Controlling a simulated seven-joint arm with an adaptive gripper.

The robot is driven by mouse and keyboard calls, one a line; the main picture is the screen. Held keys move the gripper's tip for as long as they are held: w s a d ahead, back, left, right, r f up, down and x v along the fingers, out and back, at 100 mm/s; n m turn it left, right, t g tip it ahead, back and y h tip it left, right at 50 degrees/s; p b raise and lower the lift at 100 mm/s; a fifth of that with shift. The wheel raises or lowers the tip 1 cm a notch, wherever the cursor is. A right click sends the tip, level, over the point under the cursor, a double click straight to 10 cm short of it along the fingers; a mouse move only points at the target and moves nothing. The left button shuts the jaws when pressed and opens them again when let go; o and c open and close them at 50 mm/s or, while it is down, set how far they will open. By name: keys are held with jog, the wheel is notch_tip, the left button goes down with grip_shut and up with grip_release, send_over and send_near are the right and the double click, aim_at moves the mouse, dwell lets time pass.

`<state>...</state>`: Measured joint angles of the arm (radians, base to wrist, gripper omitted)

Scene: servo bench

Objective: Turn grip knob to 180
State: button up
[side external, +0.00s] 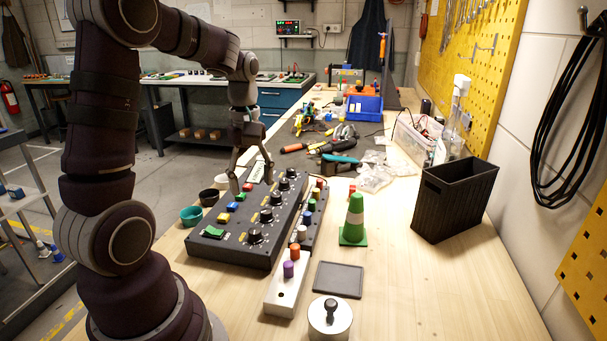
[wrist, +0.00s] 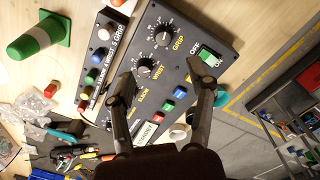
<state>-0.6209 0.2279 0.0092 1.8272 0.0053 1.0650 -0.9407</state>
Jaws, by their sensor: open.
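The grip knob (wrist: 160,38) is black with a dial scale and sits on the dark control panel (wrist: 212,28), with "GRIP" printed beside it. In the side view it appears to be the nearest knob (side external: 254,236) of the row. Its pointer angle is too small to read. My gripper (wrist: 160,72) is open and empty, its fingers apart. In the wrist view the grip knob lies just beyond the fingertips, and the wrist knob (wrist: 146,65) shows nearer the left finger. In the side view my gripper (side external: 252,186) is over the panel's far part, apart from the grip knob.
A green rocker switch (side external: 214,232) marked OFF and coloured buttons share the panel. A strip of coloured pegs (side external: 302,232) runs alongside. Cups (side external: 191,215) stand left.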

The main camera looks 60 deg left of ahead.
aim_at(255, 231)
jog(key=shift+n, duration=0.4)
jog(key=f, duration=1.1)
jog(key=shift+a, duration=0.35)
jog(key=shift+c, duration=0.2)
grip_shut()
